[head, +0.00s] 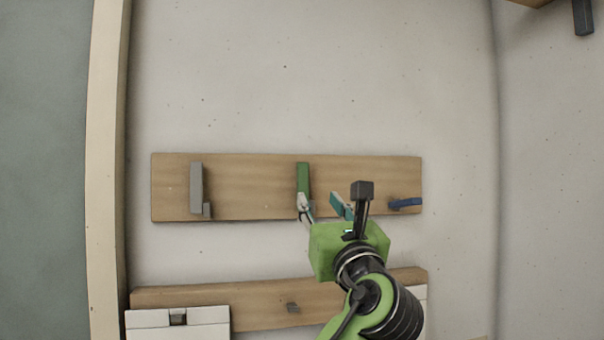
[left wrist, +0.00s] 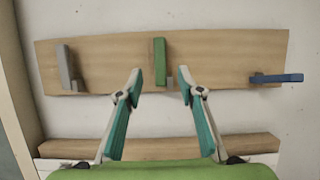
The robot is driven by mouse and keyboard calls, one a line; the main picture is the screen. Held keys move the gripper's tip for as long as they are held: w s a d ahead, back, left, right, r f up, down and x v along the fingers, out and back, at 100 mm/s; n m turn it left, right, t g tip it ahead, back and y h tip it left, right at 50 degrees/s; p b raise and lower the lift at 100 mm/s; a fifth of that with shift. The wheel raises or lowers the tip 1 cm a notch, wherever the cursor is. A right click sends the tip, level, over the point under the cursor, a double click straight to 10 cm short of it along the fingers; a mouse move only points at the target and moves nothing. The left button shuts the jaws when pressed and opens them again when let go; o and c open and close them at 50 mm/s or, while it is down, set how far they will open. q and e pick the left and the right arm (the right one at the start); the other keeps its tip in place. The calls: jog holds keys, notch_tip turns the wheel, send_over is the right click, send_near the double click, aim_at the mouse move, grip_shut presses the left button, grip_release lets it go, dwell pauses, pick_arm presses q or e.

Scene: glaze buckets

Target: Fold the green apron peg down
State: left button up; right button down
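The green apron peg (head: 303,176) is at the middle of a wooden peg board (head: 250,185) on the wall. It stands upright along the board; it also shows upright in the left wrist view (left wrist: 160,62). My left gripper (head: 321,204) is in front of the board, just below and right of the green peg in the head view. In the left wrist view the gripper (left wrist: 159,84) is open, with its teal fingers spread and nothing between them. The green peg appears beyond the gap between the fingertips; I see no clear contact. My right gripper is in neither view.
A grey peg (head: 197,188) stands upright at the board's left. A blue peg (head: 406,203) sticks out from the board's right. The wall above is clear.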

aim_at(303, 170)
pick_arm(q)
jog(key=p+x, duration=0.2)
jog(key=x, duration=0.2)
jog(key=r+p+x, duration=0.1)
jog(key=p+x, duration=0.2)
jog(key=x, duration=0.1)
jog(key=p+x, duration=0.2)
jog(key=x, duration=0.3)
jog(key=shift+s+r+p, duration=0.2)
jog(key=shift+r+p, duration=0.05)
jog(key=shift+p, duration=0.05)
jog(key=shift+w+a, duration=0.1)
jog(key=shift+w, duration=0.35)
grip_shut()
